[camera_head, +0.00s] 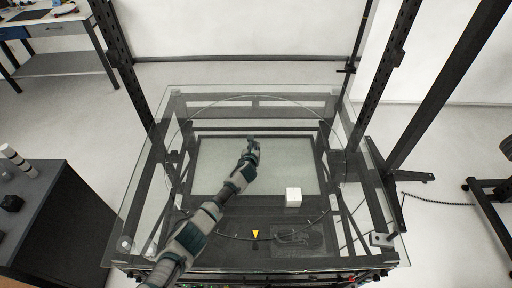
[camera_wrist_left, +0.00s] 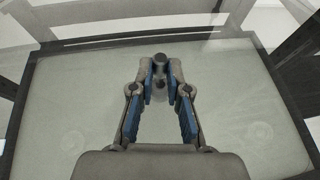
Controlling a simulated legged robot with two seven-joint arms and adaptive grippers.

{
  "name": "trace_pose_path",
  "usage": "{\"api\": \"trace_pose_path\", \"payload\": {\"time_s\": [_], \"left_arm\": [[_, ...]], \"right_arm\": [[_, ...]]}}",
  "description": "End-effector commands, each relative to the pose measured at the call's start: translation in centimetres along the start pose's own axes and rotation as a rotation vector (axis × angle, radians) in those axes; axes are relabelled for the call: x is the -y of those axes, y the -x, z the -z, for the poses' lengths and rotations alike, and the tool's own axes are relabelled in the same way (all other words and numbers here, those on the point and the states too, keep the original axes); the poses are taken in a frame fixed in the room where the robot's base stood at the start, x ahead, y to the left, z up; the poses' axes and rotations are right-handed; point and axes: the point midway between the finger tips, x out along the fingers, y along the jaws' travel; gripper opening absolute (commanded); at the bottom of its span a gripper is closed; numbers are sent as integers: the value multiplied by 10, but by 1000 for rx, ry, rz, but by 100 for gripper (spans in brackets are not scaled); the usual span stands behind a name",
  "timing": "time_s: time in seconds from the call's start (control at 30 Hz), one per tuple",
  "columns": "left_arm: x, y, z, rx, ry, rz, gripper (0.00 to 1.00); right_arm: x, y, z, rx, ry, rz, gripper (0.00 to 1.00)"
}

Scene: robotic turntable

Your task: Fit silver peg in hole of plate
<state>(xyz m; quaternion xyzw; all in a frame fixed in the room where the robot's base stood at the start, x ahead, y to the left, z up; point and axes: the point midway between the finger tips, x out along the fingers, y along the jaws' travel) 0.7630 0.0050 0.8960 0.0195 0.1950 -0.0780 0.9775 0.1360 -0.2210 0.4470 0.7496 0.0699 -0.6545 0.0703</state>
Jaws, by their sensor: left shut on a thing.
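My left gripper (camera_head: 252,148) reaches in over the middle of the glass turntable top. In the left wrist view, the fingers of this gripper (camera_wrist_left: 160,72) are closed in on a small grey cylinder, which looks like the silver peg (camera_wrist_left: 159,60). The peg sits between the two fingertips, its round end facing the camera. In the head view the peg is too small to tell from the fingertips. A small white block (camera_head: 293,196) rests on the glass, right of and nearer than the gripper. It may be the plate; I cannot make out a hole. My right gripper is not seen.
The glass top (camera_head: 150,215) lies on a dark frame with upright posts (camera_head: 120,60) at both sides. A yellow triangle mark (camera_head: 255,234) is near the front. The glass around the gripper is clear. A dark cabinet (camera_head: 60,225) stands at the left.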

Motion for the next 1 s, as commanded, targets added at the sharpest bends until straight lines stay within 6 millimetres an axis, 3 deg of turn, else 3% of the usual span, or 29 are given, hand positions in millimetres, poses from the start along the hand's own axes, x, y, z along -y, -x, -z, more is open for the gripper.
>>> {"api": "trace_pose_path", "payload": {"time_s": [1.0], "left_arm": [[2,-9,21,0,-2,0,0]], "right_arm": [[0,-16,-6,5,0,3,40]]}}
